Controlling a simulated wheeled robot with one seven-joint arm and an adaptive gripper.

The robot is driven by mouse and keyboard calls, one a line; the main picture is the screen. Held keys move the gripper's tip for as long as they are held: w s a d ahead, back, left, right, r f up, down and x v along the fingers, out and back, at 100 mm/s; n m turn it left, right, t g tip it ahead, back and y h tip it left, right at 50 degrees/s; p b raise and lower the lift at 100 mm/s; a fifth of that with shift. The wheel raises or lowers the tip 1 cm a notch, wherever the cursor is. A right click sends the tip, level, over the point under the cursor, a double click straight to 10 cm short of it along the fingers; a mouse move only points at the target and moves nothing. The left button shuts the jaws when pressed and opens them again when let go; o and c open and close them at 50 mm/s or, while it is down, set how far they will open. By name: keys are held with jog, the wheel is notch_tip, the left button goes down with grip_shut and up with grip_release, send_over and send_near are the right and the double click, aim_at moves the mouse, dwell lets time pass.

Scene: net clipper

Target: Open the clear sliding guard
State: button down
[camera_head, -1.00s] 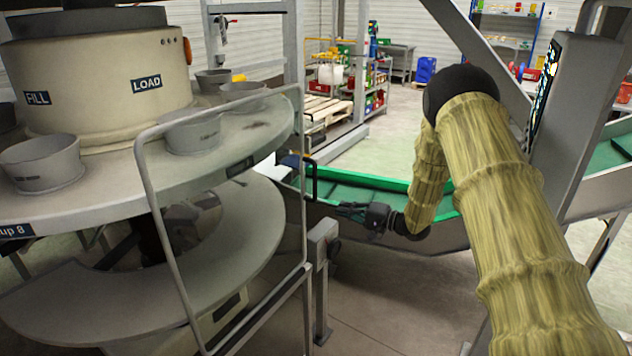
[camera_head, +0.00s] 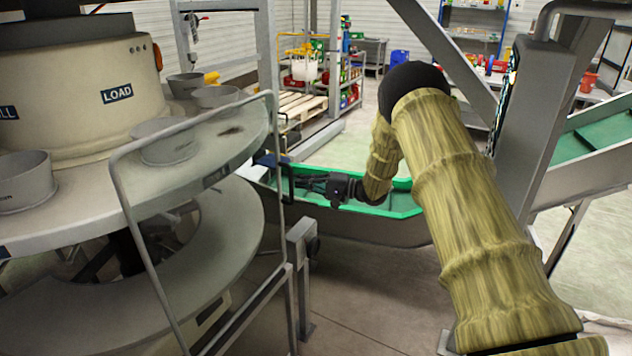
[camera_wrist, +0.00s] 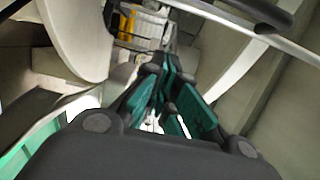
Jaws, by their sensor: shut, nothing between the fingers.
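The clear sliding guard (camera_head: 192,124) is a see-through panel in a grey tube frame, standing in front of the round table at the left in the head view. A black upright handle (camera_head: 290,184) sits on its right side. My gripper (camera_head: 302,184) is shut and empty, just right of the handle; I cannot tell if they touch. In the wrist view my gripper (camera_wrist: 166,70) shows its teal pads pointing away from the camera. A black bar (camera_wrist: 262,12) at the top right there looks like the handle, and a pale tube (camera_wrist: 240,25) like the guard frame.
The round table (camera_head: 105,205) with grey cups (camera_head: 165,145) stands behind the guard. A green-lined trough (camera_head: 350,205) lies below my gripper. A grey post (camera_head: 302,270) stands by the guard's right edge. Clear floor shows right of this post.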

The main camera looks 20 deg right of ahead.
jog(key=a, duration=0.1)
jog(key=s+a+p, duration=0.1)
jog(key=a, duration=0.1)
jog(key=a+p, duration=0.1)
jog(key=shift+s+a, duration=0.2)
jog(key=shift+s, duration=0.05)
